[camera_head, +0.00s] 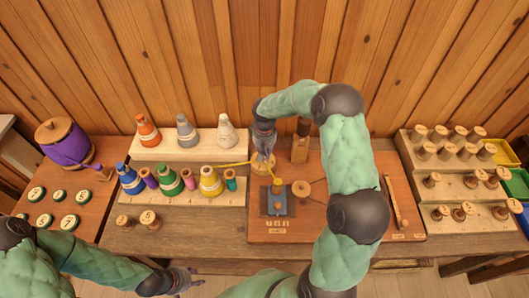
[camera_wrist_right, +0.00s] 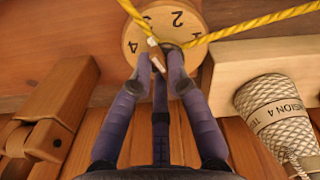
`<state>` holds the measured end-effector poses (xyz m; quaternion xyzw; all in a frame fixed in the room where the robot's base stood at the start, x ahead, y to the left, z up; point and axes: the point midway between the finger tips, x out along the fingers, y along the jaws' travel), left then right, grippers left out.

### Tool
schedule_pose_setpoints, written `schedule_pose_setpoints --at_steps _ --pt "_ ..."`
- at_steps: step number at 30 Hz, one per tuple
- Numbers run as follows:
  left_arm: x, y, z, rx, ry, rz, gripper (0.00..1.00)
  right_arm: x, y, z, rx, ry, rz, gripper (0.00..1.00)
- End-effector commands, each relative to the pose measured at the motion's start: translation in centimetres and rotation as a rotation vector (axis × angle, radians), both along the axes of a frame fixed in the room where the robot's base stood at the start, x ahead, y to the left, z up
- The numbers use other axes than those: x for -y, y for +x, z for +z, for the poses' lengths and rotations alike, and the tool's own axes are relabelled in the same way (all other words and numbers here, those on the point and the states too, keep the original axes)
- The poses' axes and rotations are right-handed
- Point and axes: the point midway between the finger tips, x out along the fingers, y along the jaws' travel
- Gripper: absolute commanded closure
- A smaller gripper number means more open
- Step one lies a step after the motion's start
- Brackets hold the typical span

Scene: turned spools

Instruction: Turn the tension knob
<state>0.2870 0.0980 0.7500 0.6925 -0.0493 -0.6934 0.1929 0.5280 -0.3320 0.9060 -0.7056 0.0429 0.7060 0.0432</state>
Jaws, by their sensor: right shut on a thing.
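The tension knob (camera_head: 262,169) is a round wooden dial on the brown board (camera_head: 340,222). In the right wrist view the dial (camera_wrist_right: 190,27) shows the numbers 2 and 4, with a pale pointer-like piece (camera_wrist_right: 156,62) near the fingertips. My right gripper (camera_head: 264,152) reaches down over the dial from behind. Its fingers (camera_wrist_right: 160,72) are shut at the dial's middle, and they hide most of what they hold. Yellow thread (camera_wrist_right: 250,25) passes across the dial. My left gripper (camera_head: 185,280) is low at the left, away from the board; its finger opening is unclear.
A yellow cone (camera_head: 210,181) stands in a rack left of the board. Stepped spool racks (camera_head: 447,169) fill the right.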

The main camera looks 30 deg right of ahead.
Motion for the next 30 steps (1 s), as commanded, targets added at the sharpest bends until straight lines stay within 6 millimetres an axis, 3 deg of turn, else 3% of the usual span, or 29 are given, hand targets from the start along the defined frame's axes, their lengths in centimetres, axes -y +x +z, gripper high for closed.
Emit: schedule_pose_setpoints --at_steps 13,14,15,16,26,30 --pt "0.0 0.0 0.0 0.0 0.0 0.0 0.6 0.0 0.0 0.0 0.001 0.0 0.009 1.0" --pt "0.0 0.0 0.0 0.0 0.0 0.0 0.6 0.0 0.0 0.0 0.001 0.0 0.009 0.74" --pt "0.0 0.0 0.0 0.0 0.0 0.0 0.6 0.0 0.0 0.0 0.001 0.0 0.009 0.63" --pt "0.0 0.0 0.0 0.0 0.0 0.0 0.6 0.0 0.0 0.0 0.001 0.0 0.009 0.59" --pt "0.0 0.0 0.0 0.0 0.0 0.0 0.6 0.0 0.0 0.1 0.001 0.0 0.008 0.59" --pt "0.0 0.0 0.0 0.0 0.0 0.0 0.6 0.1 0.1 1.1 0.003 -0.001 0.008 0.59"
